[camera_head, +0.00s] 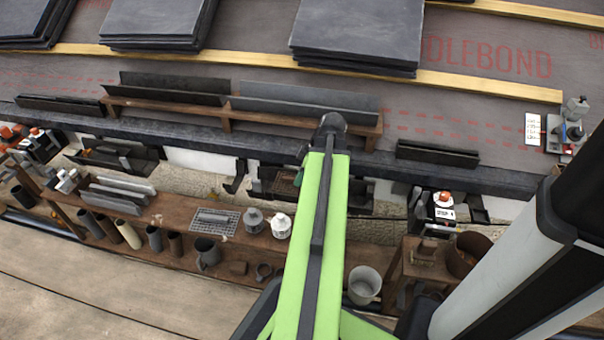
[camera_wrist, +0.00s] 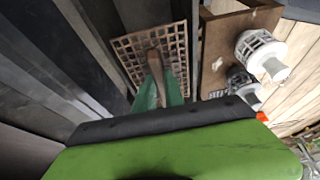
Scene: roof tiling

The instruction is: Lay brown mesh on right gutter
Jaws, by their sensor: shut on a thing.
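The brown mesh (camera_wrist: 128,48), a square grid with a brown upright grip in its middle, is in the wrist view. My gripper (camera_wrist: 158,78) has its green fingers shut on that grip. In the head view my arm hides most of the gripper, and part of the brown mesh (camera_head: 286,184) shows left of the arm, in front of the roof edge. A grey gutter (camera_head: 290,104) lies on the right of the wooden rack, partly behind my arm's end. A darker gutter (camera_head: 165,92) lies on its left. Another short dark gutter (camera_head: 438,153) sits at the eave on the right.
The wooden bench (camera_head: 180,215) below holds pipes, a grey mesh (camera_head: 215,221) and white vent caps (camera_head: 280,225). A vent cap (camera_wrist: 262,52) also shows close right of the mesh in the wrist view. Slate stacks (camera_head: 358,35) stand farther up the roof.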

